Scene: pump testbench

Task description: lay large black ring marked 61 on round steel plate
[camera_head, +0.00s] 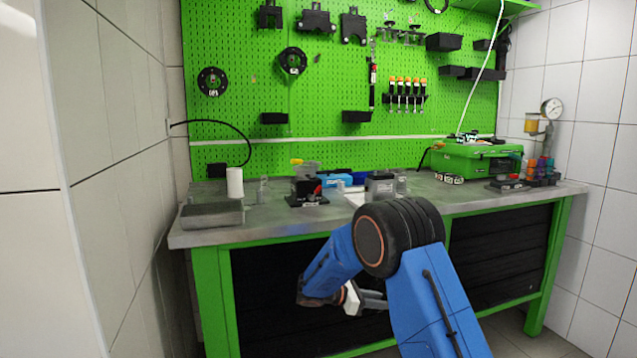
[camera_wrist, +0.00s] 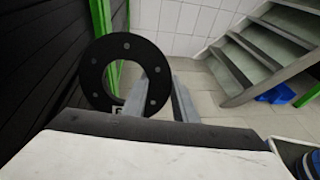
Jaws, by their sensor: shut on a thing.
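A large black ring (camera_wrist: 92,76) with several small holes shows in the wrist view, its number label mostly hidden at its lower edge. My gripper (camera_wrist: 164,80) is shut on the ring's right side, and the ring stands tilted up, facing the camera. In the head view my gripper (camera_head: 374,300) is low in front of the bench's dark drawers, below the bench top; the ring cannot be made out there. I cannot pick out the round steel plate in either view.
The grey bench top (camera_head: 262,217) carries a metal tray (camera_head: 212,215), a white cylinder (camera_head: 234,182), a black fixture (camera_head: 306,192) and a green case (camera_head: 468,158). Other black rings (camera_head: 212,81) hang on the green pegboard (camera_head: 240,45). Grey steps (camera_wrist: 270,45) stand across open floor.

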